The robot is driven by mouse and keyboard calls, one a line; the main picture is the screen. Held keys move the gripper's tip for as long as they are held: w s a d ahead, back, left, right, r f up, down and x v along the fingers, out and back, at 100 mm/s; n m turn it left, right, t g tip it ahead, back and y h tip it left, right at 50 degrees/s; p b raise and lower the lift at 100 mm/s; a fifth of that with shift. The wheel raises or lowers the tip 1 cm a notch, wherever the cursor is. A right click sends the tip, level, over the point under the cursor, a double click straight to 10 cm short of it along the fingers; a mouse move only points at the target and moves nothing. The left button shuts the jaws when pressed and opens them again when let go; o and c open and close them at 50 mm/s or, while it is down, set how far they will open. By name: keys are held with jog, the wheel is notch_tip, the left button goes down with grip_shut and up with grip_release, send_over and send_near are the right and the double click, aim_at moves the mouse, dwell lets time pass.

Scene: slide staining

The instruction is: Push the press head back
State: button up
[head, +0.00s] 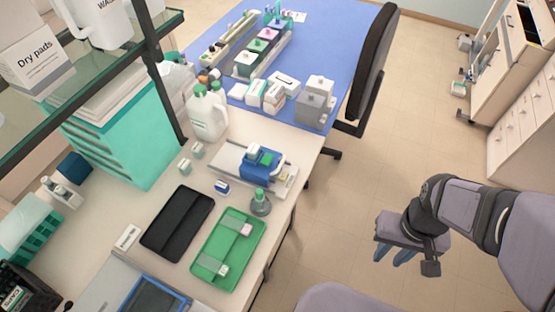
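A small blue device with a green block on top (260,158) sits on a pale flat base (284,183) near the right edge of the bench. It looks like the press, but I cannot clearly tell its head from its body or how far forward the head is. My gripper (393,254) hangs over the floor at the right, well clear of the bench and the device. Its two blue fingers point down with a gap between them, and nothing shows between them.
A green tray (208,269), a black tray (164,240) and a small green-topped bottle (261,204) stand in front of the device. White jugs (207,118) stand behind it. A dark chair (366,65) is beyond. Open floor separates my gripper from the bench.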

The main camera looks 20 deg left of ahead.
jog(key=s+a+f+n+g+b, duration=0.1)
jog(key=a+f+n, duration=0.1)
jog(key=a+f, duration=0.2)
jog(key=m+t+y+b, duration=0.2)
jog(key=m, duration=0.2)
send_near(281, 165)
jog(key=shift+w, duration=0.25)
jog(key=shift+n, duration=0.3)
jog(key=shift+a+f+p, duration=0.2)
jog(key=shift+f+p, duration=0.25)
jog(key=shift+f, duration=0.75)
jog(key=shift+a+f+p, duration=0.25)
jog(key=shift+f+p, duration=0.2)
jog(key=shift+f, duration=0.75)
jog(key=shift+a+f+p, duration=0.2)
jog(key=shift+f+p, duration=0.25)
jog(key=shift+f, duration=0.7)
